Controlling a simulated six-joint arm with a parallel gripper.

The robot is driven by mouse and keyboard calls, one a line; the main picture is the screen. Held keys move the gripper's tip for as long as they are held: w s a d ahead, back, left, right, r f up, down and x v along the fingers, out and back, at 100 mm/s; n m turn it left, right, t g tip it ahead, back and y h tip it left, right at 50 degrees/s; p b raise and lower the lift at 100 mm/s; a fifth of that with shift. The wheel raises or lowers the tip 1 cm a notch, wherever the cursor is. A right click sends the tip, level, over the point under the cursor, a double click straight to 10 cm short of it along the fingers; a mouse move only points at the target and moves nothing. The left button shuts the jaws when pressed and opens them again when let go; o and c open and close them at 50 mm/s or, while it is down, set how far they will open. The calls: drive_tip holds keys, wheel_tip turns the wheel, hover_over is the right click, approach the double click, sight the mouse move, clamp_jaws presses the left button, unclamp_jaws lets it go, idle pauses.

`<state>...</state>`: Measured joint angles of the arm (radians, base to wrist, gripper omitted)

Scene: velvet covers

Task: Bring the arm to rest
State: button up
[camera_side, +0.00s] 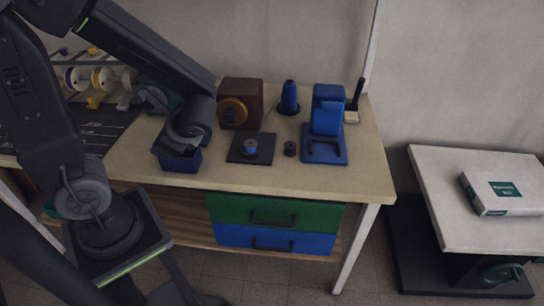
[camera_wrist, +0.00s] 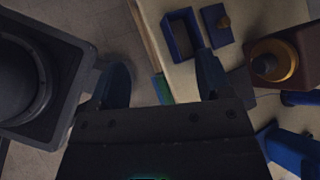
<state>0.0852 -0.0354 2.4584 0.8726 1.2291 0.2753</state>
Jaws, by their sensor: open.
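My gripper (camera_wrist: 160,72) is open, with its two dark fingers spread apart and nothing between them in the wrist view. Floor and the table's edge show below the gap between the fingers. In the side view my arm reaches in from the upper left and its wrist end hangs over the table's left part, close to an open blue box (camera_side: 180,162). The fingers cannot be made out clearly there. In the wrist view the blue box (camera_wrist: 183,36) lies beyond the fingertips and looks empty.
The table's front strip is clear.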

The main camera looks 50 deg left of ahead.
drive_tip(key=w+d+r+n+t+h, duration=0.1)
drive_tip(key=d+r+n+t+h, duration=0.6)
drive_tip(key=d+r+n+h, duration=0.2)
drive_tip(key=d+r+n, duration=0.1)
drive_tip(key=d+r, duration=0.1)
drive_tip(key=d, duration=0.1)
drive_tip(key=shift+w+d+t+h, duration=0.3)
drive_tip(key=shift+t, duration=0.1)
drive_tip(key=n+g+y, duration=0.3)
drive_tip(key=n+y, duration=0.1)
drive_tip(key=n, duration=0.5)
hover_over(229, 119)
drive_tip(key=s+d, duration=0.3)
drive_tip(key=d, duration=0.1)
wheel_tip(229, 119, down, 11)
drive_tip(key=x, duration=1.2)
drive_tip(key=shift+w+f, duration=0.15)
drive_tip(key=shift+d, duration=0.1)
drive_tip(key=shift+c, duration=0.4)
